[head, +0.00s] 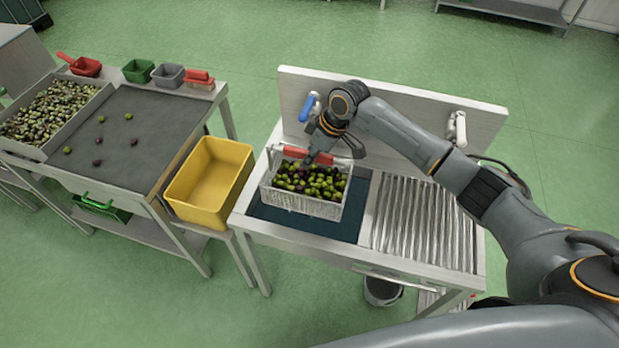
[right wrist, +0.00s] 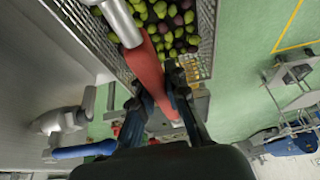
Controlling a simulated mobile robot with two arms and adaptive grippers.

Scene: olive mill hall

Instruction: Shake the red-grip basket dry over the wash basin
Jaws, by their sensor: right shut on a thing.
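The red-grip basket (head: 302,206) is a wire mesh basket filled with green and dark olives, and it shows level in the head view. It is over the wash basin (head: 347,229), whose dark blue inside shows around it; I cannot tell the height of its bottom. My right gripper (head: 318,156) is shut on the red grip (head: 290,153) above the olives. In the right wrist view, my right gripper's fingers (right wrist: 157,98) close around the red grip (right wrist: 146,68), with the mesh and olives beyond. My left gripper is not in view.
A ribbed drainboard (head: 420,228) adjoins the basin on the right. A blue-handled tap (head: 308,106) stands at the back, close to my right gripper. A yellow bin (head: 208,180) stands to the left, beside a sorting table (head: 140,125) with a few loose olives.

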